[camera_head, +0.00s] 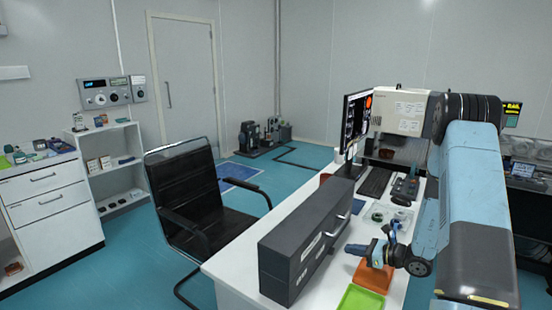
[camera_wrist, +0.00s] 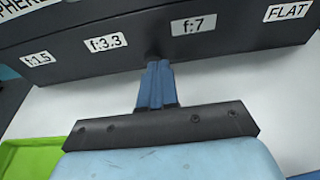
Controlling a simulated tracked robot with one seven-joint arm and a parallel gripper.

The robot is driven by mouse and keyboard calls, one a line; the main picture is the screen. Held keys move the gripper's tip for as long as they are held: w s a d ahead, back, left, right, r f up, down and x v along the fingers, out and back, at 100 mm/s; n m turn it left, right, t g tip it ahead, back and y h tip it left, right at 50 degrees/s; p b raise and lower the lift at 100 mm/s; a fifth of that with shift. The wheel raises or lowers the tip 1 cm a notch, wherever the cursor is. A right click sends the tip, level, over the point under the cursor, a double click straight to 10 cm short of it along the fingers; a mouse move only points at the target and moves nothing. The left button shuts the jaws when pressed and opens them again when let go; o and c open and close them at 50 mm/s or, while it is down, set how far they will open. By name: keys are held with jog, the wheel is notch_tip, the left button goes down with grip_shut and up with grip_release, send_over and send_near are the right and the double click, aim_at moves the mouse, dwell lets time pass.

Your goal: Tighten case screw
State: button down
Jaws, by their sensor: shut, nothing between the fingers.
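The case (camera_head: 300,240) is a long dark grey box on the white table. In the wrist view its labelled side (camera_wrist: 245,38) runs across the top, with white labels such as "f:3.3", "f:7" and "FLAT". My gripper (camera_wrist: 156,66) has its two blue fingers together, with nothing between them. The fingertips point at the case side between the "f:3.3" and "f:7" labels. A small dark shape shows just past the tips; I cannot tell whether it is the screw or whether the tips touch it. In the head view my gripper (camera_head: 352,249) is just right of the case.
A monitor (camera_head: 357,118) and keyboard (camera_head: 375,182) stand farther back. A black chair (camera_head: 190,195) is left of the table.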

aim_at(331, 251)
jog(key=w+a, duration=0.2)
jog(key=a, duration=0.1)
jog(key=shift+w+a, duration=0.15)
jog(key=shift+a, duration=0.05)
jog(key=shift+w+a+r, duration=0.1)
jog(key=shift+a, duration=0.15)
